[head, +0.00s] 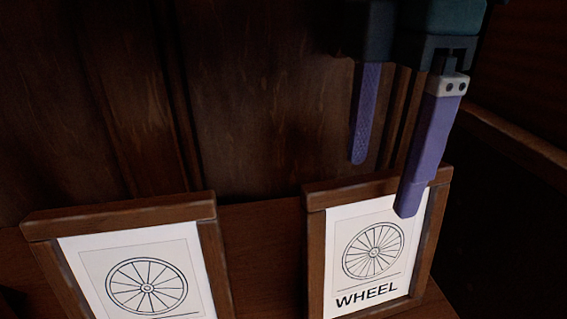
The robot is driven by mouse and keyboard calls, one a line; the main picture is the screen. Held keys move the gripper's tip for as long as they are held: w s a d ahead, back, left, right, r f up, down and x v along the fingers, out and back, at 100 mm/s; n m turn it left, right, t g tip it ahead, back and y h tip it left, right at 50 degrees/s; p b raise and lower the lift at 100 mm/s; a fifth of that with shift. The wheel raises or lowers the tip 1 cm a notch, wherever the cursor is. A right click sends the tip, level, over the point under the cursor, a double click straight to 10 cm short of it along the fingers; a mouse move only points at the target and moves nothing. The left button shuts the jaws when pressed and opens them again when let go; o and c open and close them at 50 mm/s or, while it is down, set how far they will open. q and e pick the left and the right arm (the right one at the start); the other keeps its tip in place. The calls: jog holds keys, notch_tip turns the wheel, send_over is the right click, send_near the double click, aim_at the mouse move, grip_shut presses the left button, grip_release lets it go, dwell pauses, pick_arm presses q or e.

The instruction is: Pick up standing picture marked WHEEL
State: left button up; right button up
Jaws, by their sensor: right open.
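The standing picture marked WHEEL (372,251) is at the lower right in the head view. It has a brown wooden frame and a white sheet with a spoked wheel drawn above the word WHEEL. My right gripper (382,188) is open, its two purple fingers pointing down over the picture's top edge. One finger overlaps the front of the frame and sheet at the upper right. The other finger ends just above the top bar in the picture, seemingly on the far side. I cannot tell whether either finger touches the frame. My left gripper is out of view.
A second framed picture (147,280) with a similar wheel drawing stands to the left; its lower part is cut off. A gap separates the two frames. Dark wooden panelling (270,100) rises behind them, and a wooden rail (515,140) runs at the right.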

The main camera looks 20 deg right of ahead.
aim_at(375, 215)
jog(key=f, duration=0.2)
jog(key=f+b, duration=0.1)
jog(key=f, duration=0.1)
jog(key=f+b, duration=0.1)
jog(key=f, duration=0.2)
jog(key=shift+s+d, duration=0.2)
jog(key=shift+d, duration=0.1)
jog(key=shift+r, duration=0.1)
jog(key=shift+c, duration=0.2)
grip_shut()
dwell(0.7)
